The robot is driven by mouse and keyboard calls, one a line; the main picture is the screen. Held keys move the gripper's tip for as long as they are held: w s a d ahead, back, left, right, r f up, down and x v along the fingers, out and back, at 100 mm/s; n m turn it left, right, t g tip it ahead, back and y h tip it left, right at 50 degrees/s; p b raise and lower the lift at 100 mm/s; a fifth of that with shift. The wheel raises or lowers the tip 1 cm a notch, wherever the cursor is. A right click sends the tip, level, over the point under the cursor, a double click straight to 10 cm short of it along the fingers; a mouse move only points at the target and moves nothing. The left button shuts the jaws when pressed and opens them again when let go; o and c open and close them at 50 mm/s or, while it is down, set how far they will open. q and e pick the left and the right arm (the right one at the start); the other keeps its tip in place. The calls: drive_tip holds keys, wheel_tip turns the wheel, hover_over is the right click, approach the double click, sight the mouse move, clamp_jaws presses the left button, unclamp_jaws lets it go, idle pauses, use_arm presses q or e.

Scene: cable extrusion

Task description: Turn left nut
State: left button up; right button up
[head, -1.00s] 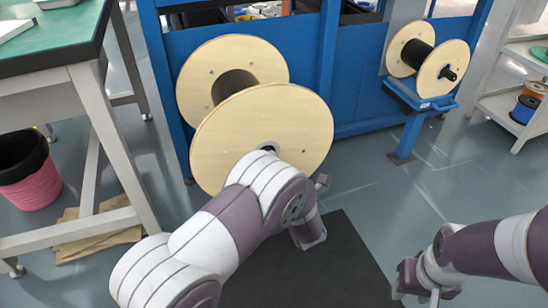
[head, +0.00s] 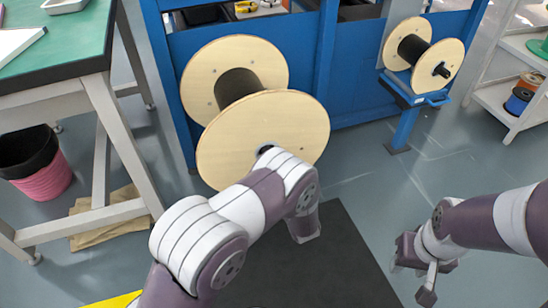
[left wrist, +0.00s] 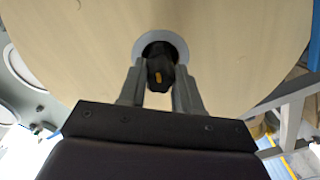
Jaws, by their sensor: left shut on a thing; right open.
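A large wooden cable reel (head: 285,130) with a dark spool core (head: 238,85) stands at the blue frame, left of centre in the head view. My left arm reaches across to the hub in its near flange. In the left wrist view the black nut (left wrist: 160,72), with a small orange mark, sits at the hub between the fingers of my left gripper (left wrist: 160,88), which is shut on it. In the head view my arm hides the left gripper and the nut. My right gripper (head: 426,278) is open and empty above the floor at lower right.
A smaller reel (head: 440,65) sits on a blue stand (head: 408,100) at the back right. A green-topped table (head: 85,40) and a pink-and-black bin (head: 42,180) are at left. A dark mat (head: 330,265) lies below my arm. White shelves (head: 505,105) stand at far right.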

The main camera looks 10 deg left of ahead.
use_arm(q)
drive_tip(key=shift+s+n+p, duration=0.1)
drive_tip(key=shift+n+p, duration=5.1)
drive_tip(key=shift+n, duration=12.4)
drive_tip(key=o, duration=1)
drive_tip(key=shift+o, duration=0.2)
drive_tip(key=shift+r, duration=0.1)
